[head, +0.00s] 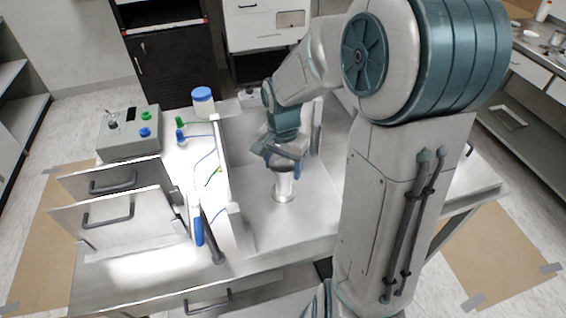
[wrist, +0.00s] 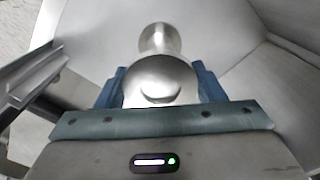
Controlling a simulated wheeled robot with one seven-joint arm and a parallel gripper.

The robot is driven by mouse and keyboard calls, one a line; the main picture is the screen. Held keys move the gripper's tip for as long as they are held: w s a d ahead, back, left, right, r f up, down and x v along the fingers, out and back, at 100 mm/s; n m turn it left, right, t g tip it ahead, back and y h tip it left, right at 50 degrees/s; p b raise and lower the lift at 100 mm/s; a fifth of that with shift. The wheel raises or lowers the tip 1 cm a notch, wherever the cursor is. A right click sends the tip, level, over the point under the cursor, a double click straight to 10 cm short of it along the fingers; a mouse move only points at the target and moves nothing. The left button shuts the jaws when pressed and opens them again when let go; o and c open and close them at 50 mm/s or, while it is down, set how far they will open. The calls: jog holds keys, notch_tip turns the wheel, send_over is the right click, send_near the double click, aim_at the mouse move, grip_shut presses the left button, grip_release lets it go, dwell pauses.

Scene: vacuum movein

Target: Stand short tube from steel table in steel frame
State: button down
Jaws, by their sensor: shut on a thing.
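The short tube (head: 284,187) is a shiny steel piece with a wide round rim at each end. It looks upright, with its lower rim at or just above the bare steel surface (head: 310,208); I cannot tell if it touches. My gripper (head: 284,163) points down over its upper end. In the wrist view the blue fingers of my gripper (wrist: 160,88) are shut on either side of the tube's near end (wrist: 158,75). The steel frame is not clearly identifiable; upright metal panels (head: 224,170) stand around this surface.
Left of the panel are a grey control box (head: 128,133), a blue-lidded jar (head: 203,103), thin cables and a blue-handled tool (head: 197,225). Two drawer fronts (head: 108,208) stand at the left. The surface in front of the tube is clear.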

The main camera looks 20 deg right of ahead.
jog(key=shift+f, duration=0.15)
jog(key=shift+c, duration=1.8)
grip_release()
notch_tip(320, 180, up, 11)
jog(key=s+f+n+t, duration=0.1)
jog(key=s+n+t, duration=0.2)
jog(key=s+n, duration=0.6)
jog(key=s, duration=0.5)
jog(key=shift+s+a+f+b, duration=0.15)
jog(key=shift+s+f+b, duration=0.2)
jog(key=shift+f+b, duration=0.05)
